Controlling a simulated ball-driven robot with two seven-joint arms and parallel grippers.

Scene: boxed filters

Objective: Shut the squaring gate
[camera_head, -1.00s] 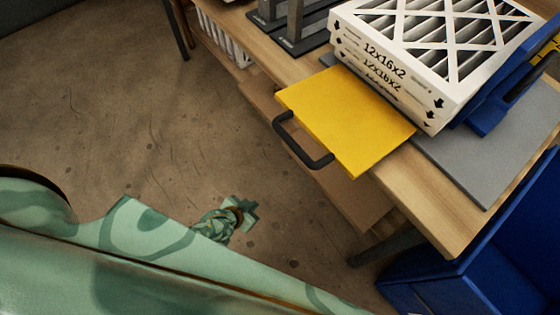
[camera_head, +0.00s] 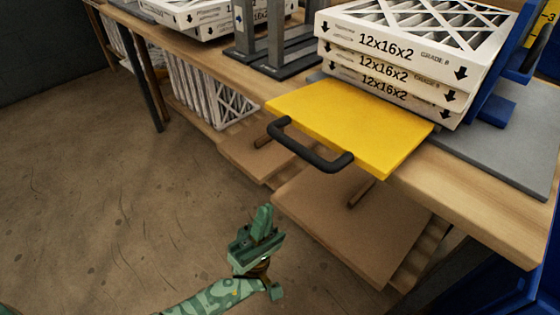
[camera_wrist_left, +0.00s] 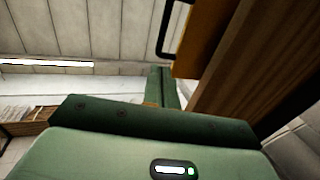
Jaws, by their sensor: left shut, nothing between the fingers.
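The squaring gate is a flat yellow panel (camera_head: 355,125) with a black bar handle (camera_head: 308,147) on its front edge. It lies out flat over the table's front edge, in front of a stack of boxed filters (camera_head: 395,70). My left gripper (camera_head: 263,222) is below and in front of the handle, apart from it, with its fingers pointing up. It is shut and empty. In the left wrist view its fingers (camera_wrist_left: 162,85) show below the gate's underside (camera_wrist_left: 200,45) and the black handle (camera_wrist_left: 168,28). My right gripper is not in view.
The wooden table (camera_head: 480,195) has a grey mat (camera_head: 500,150) and a blue fixture (camera_head: 490,110) at the right. A grey metal stand (camera_head: 275,45) is behind left. Brown shelf boards (camera_head: 340,225) lie below. The floor at left is clear.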

